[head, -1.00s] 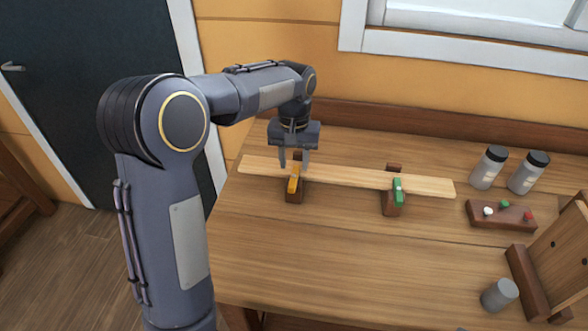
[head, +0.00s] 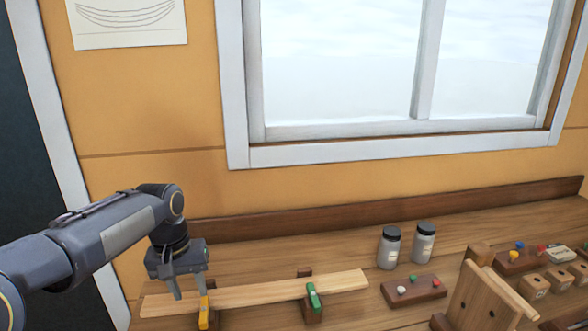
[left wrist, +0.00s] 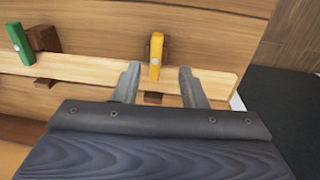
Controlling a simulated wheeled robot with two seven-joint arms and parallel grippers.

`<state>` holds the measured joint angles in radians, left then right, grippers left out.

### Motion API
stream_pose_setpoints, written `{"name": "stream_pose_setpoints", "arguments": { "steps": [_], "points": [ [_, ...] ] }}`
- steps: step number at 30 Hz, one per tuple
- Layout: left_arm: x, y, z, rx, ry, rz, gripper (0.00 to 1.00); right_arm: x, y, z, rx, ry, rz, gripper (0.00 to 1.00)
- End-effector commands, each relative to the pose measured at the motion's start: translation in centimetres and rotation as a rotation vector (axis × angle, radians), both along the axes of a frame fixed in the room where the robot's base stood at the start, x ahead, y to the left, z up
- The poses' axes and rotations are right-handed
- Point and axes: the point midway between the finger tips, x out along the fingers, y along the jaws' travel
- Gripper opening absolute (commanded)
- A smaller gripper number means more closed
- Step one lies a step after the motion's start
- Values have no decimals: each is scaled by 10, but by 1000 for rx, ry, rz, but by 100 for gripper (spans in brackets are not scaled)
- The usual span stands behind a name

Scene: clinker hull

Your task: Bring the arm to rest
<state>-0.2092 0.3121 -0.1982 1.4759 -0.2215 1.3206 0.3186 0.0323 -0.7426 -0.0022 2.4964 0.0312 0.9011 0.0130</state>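My left gripper (head: 189,284) is above the left end of a pale plank (head: 255,293) on the workbench. In the left wrist view its two fingers (left wrist: 158,84) stand apart with nothing between them. A yellow clamp (head: 204,312) on the plank lies just beyond the fingertips, apart from them; it also shows in the left wrist view (left wrist: 156,52). A green clamp (head: 313,296) sits further right on the plank and shows at the upper left of the left wrist view (left wrist: 20,44). My right gripper is in neither view.
Two dark-lidded jars (head: 389,248) stand at the back of the workbench (head: 300,245). A small block with coloured pegs (head: 413,290) lies in front of them. A wooden stand (head: 475,298) and more small blocks (head: 535,288) are at the right. A window (head: 400,70) is above.

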Motion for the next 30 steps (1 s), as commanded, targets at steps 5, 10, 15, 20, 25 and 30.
{"name": "stream_pose_setpoints", "arguments": {
  "steps": [5,10,15,20,25,30],
  "points": [
    [-80,5,17,-130,-130,-27,38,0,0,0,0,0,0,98],
    [-156,-10,11,-207,-273,-62,38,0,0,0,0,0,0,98],
    [-212,-30,-10,-231,-394,-81,38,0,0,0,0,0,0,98],
    [-237,-42,-29,-230,-455,-89,38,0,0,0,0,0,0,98],
    [-242,-45,-34,-227,-470,-90,38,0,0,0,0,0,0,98],
    [-242,-45,-34,-227,-470,-90,38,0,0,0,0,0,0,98]
  ]
}}
